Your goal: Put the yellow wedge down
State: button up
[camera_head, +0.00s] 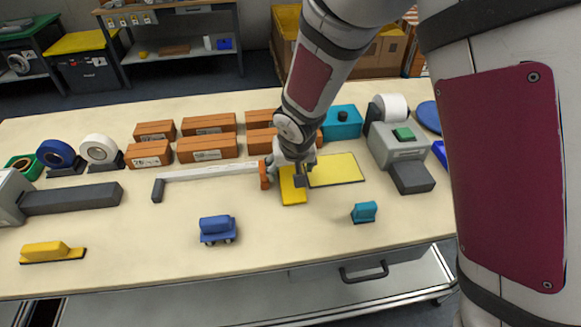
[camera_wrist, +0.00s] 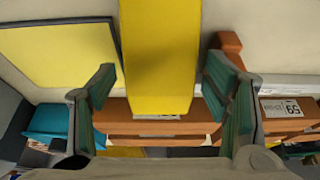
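The yellow wedge (camera_head: 292,193) is at the table's middle, just left of a flat yellow pad (camera_head: 343,169); it appears to rest on the tabletop. In the wrist view the wedge (camera_wrist: 160,50) fills the centre, between my fingers. My gripper (camera_head: 290,178) points down over the wedge. In the wrist view my gripper (camera_wrist: 161,75) has its fingers spread, one on each side of the wedge, with a narrow gap showing at each side. The far part of the wedge is partly hidden by my gripper in the head view.
A long white bar with an orange end block (camera_head: 265,174) lies just left of the wedge. Orange boxes (camera_head: 207,148) stand behind. A grey device (camera_head: 401,150) is at right. A blue block (camera_head: 217,229) and a teal block (camera_head: 364,212) stand in front, with clear table between.

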aim_at(294, 190)
jog(key=v, duration=1.2)
jog(key=shift+r+p, duration=0.15)
jog(key=shift+p, duration=0.2)
